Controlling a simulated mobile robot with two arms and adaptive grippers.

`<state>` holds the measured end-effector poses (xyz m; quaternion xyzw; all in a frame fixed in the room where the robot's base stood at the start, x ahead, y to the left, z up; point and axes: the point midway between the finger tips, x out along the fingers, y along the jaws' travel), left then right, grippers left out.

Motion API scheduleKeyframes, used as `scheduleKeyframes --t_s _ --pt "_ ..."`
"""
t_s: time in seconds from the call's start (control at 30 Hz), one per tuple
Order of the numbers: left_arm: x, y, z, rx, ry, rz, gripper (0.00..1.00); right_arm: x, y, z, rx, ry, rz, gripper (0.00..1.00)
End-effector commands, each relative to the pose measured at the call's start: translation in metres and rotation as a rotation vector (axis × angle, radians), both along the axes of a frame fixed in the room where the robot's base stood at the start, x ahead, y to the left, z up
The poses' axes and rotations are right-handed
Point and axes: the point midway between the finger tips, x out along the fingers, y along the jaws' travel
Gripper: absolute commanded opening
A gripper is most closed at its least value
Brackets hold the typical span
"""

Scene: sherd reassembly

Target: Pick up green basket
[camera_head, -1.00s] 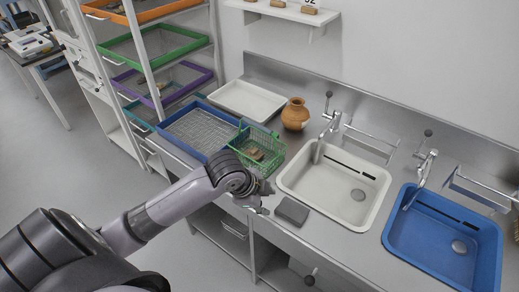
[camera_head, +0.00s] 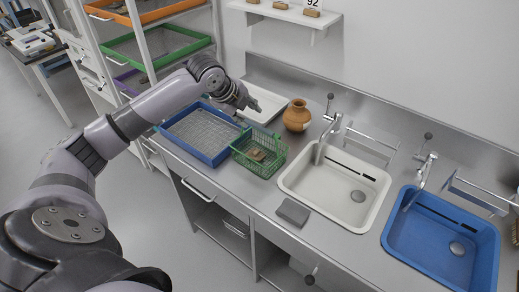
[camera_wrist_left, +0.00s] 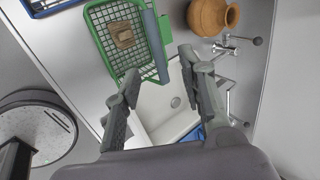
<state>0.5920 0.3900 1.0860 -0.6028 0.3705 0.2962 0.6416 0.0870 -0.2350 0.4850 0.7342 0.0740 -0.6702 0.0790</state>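The green basket (camera_head: 270,162) stands on the steel counter between the blue tray and the white sink. Brown sherds (camera_head: 257,154) lie inside it. In the head view my left gripper (camera_head: 246,104) is raised above and behind the basket, near the white tray. In the left wrist view the two fingers (camera_wrist_left: 160,77) are spread apart with nothing held between them. The basket (camera_wrist_left: 103,45) shows there beyond the fingers, with its grey-green handle bar (camera_wrist_left: 156,45) near them. My right gripper is in neither view.
A blue tray with a mesh (camera_head: 226,155) sits left of the basket, and a white tray (camera_head: 277,104) behind it. A clay jar (camera_head: 297,116) stands close to the right. A grey block (camera_head: 293,212) lies in front of the white sink (camera_head: 372,210). The blue sink (camera_head: 481,265) is further right.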

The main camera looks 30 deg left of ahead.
Motion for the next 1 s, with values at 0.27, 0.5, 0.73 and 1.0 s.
scheduleKeyframes --t_s 0.27,0.5,0.73,1.0 --pt "0.024 -0.003 -0.036 -0.001 0.000 0.000 0.37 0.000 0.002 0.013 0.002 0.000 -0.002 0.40" --pt "0.032 -0.002 -0.051 0.000 0.002 0.001 0.37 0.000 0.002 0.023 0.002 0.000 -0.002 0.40" --pt "0.047 -0.001 -0.079 -0.001 0.001 0.000 0.37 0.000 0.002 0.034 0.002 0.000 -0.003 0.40" --pt "0.052 -0.001 -0.087 0.001 -0.001 0.000 0.37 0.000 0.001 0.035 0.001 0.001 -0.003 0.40"
